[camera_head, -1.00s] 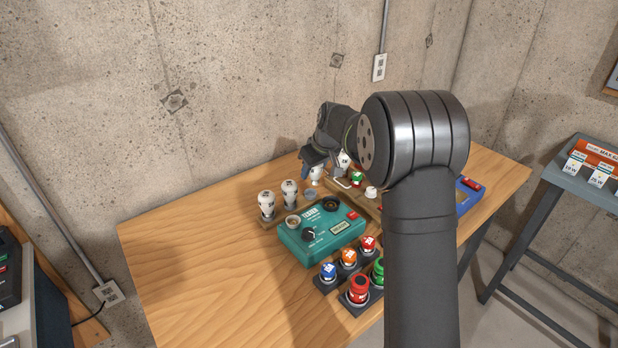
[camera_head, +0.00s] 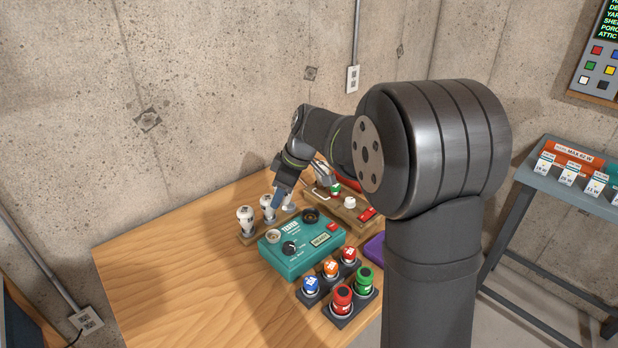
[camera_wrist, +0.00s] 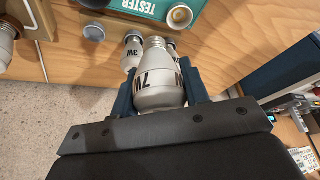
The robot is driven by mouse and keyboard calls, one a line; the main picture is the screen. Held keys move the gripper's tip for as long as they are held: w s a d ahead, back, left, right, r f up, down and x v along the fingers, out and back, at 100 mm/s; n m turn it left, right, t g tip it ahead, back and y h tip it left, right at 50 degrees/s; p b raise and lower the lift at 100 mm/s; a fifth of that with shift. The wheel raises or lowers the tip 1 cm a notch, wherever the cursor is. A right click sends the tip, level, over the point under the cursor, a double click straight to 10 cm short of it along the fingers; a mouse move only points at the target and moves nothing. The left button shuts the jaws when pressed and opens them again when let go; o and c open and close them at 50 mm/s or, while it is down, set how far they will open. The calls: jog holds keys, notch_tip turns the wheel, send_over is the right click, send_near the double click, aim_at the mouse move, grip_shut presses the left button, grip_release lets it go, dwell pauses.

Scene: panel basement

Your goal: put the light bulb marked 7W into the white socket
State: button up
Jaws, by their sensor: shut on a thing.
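The bulb marked 7W (camera_wrist: 157,92) is between the two dark blue fingers of my gripper (camera_wrist: 160,95) in the wrist view. The gripper is shut on its white body, and its metal screw end points away from me. In the head view my gripper (camera_head: 284,190) is low over the bulb rack behind the tester. A white round socket (camera_head: 349,202) stands on a wooden board (camera_head: 335,212) to the right of the gripper, apart from the bulb. A bulb marked 3W (camera_wrist: 132,48) is just behind the held bulb.
The teal tester (camera_head: 297,257) has a cream-rimmed socket (camera_head: 273,236) and a black one (camera_head: 310,215). Two bulbs (camera_head: 245,217) stand left of my gripper. Coloured buttons (camera_head: 341,299) are in front, and a purple object (camera_head: 374,248) lies right. The left tabletop is clear.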

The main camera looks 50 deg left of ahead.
jog(key=shift+s+d+f+n+g, duration=0.15)
jog(key=shift+s+f+n, duration=0.2)
jog(key=shift+s+f, duration=0.55)
jog(key=shift+s+f+n+g, duration=0.1)
jog(key=shift+s+f+n, duration=0.4)
jog(key=shift+f, duration=0.55)
jog(key=shift+s+d+f+n+g, duration=0.15)
jog(key=shift+s+f+n, duration=0.1)
jog(key=shift+s+f, duration=0.7)
jog(key=shift+w+a+f, duration=0.1)
jog(key=shift+f, duration=0.6)
jog(key=o, duration=0.7)
jog(key=v, duration=1.1)
jog(key=shift+a, duration=0.2)
